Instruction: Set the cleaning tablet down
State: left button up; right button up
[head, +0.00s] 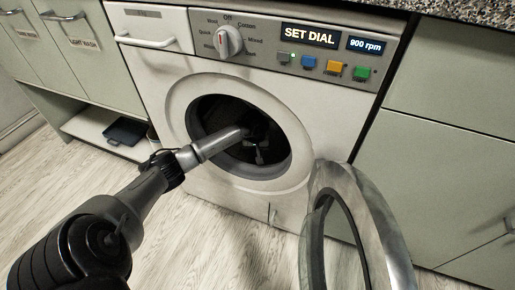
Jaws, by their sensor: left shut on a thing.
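A white front-loading washing machine (173,62) stands in the middle with its round door (392,250) swung open to the right. My left arm comes in from the lower left and reaches through the door opening. My left gripper (261,148) is inside the dark drum (218,112), small and in shadow. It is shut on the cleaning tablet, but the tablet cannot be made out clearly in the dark. I cannot tell whether the tablet touches the drum. My right gripper is not in view.
The dial (229,41) and several coloured buttons are above, and the display (310,36) reads "SET DIAL". Cabinets (440,150) flank the machine. A dark tray (126,131) lies on the low left shelf.

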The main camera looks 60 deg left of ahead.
pick_arm(q)
jog(key=o, duration=0.9)
jog(key=shift+r, duration=0.1)
jog(key=r+p, duration=0.5)
jog(key=shift+s+d+r, duration=0.2)
jog(key=shift+d+r, duration=0.05)
jog(key=shift+f, duration=0.1)
